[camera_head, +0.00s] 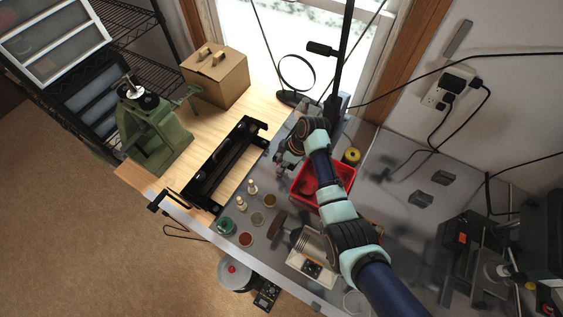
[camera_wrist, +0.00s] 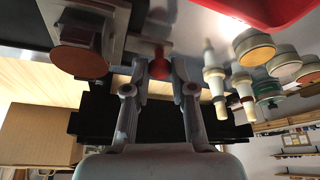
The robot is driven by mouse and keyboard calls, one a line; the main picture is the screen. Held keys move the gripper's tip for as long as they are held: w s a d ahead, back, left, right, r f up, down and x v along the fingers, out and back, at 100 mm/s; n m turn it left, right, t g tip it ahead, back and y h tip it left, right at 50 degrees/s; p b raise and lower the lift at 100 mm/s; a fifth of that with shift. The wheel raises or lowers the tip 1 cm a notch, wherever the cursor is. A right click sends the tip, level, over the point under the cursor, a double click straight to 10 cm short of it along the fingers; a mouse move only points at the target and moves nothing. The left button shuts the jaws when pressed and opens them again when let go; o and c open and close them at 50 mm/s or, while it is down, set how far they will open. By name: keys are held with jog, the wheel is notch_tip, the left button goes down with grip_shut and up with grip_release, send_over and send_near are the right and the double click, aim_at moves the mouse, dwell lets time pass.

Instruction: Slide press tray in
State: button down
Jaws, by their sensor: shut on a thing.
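My gripper (camera_head: 284,160) is low over the grey worktop, close to its edge with the wooden table. In the wrist view my gripper (camera_wrist: 158,72) has its two fingers on either side of a small red knob (camera_wrist: 159,64) and is shut on it. The knob appears to be the handle of the press tray, at a grey metal block (camera_wrist: 95,12). A copper-coloured disc (camera_wrist: 78,60) shows at that block, beside the fingers. The tray's body and how far it sits in the press cannot be made out; my arm hides much of that place in the head view.
A black frame (camera_head: 222,168) lies left of my gripper. A red bin (camera_head: 308,199) is close on the right. Small bottles (camera_head: 252,187) and round tins (camera_head: 246,239) stand in front. A cardboard box (camera_head: 216,75) and green machine (camera_head: 152,125) stand farther left.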

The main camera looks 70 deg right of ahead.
jog(key=d+b, duration=0.3)
jog(key=shift+s+d+f, duration=0.2)
jog(key=shift+s, duration=0.05)
jog(key=shift+d+r, duration=0.1)
jog(key=shift+r, duration=0.05)
jog(key=c, duration=1)
grip_release()
jog(key=v, duration=1.2)
jog(key=shift+a, duration=0.2)
